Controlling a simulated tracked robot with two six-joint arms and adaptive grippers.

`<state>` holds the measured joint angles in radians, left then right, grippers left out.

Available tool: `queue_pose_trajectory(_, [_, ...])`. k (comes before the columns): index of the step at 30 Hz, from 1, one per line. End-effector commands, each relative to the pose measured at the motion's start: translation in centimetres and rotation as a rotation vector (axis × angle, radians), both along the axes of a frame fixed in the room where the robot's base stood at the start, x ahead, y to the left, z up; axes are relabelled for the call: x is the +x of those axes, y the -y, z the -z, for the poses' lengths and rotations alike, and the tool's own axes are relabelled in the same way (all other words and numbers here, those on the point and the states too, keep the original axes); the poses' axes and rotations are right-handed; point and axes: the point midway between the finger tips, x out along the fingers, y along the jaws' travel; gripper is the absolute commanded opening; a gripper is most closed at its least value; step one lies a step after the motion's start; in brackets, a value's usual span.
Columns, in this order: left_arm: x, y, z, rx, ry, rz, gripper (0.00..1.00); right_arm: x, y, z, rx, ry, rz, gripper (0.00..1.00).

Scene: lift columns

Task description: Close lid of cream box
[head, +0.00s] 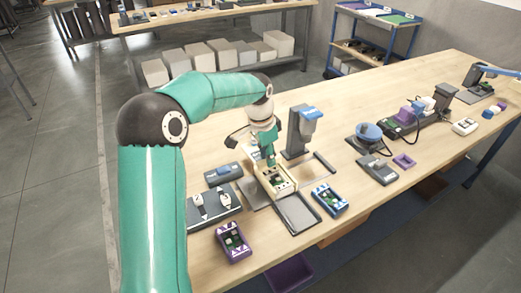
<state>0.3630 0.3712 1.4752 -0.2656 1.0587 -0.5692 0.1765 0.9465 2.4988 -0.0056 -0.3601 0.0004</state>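The cream box (289,190) stands on the wooden table near the middle of the head view. Its near part is open from above, and green and dark parts show inside. A cream panel (247,166) rises at its left and back, partly behind my gripper; I cannot tell for sure whether it is the lid. My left gripper (270,160) points down over the back of the cream box. Its fingertips are small and overlap the box, so I cannot tell whether they touch it or are open. My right gripper is not in view.
A grey press-like stand (297,140) with a blue top is close behind the box. A grey tray (298,214) lies in front, a blue box (329,199) to the right. A purple box (233,242) and a dark block (223,173) are left.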

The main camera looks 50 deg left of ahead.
Motion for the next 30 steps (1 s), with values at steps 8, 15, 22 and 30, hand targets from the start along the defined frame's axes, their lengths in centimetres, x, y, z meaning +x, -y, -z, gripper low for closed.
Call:
queue_pose_trajectory(8, [-0.1, 0.1, 0.3, -0.002, -0.007, 0.001, 0.00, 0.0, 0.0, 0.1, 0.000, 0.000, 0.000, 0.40])
queue_pose_trajectory(15, [-0.4, 1.0, 0.5, -0.003, -0.008, 0.002, 0.00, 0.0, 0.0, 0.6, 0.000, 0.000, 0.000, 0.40])
queue_pose_trajectory(22, [-0.8, 2.3, 0.5, -0.002, -0.009, 0.003, 0.00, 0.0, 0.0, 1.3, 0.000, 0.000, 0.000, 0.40])
queue_pose_trajectory(30, [-1.3, 3.9, 0.5, -0.002, -0.009, 0.003, 0.00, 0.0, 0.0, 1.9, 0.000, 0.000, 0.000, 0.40])
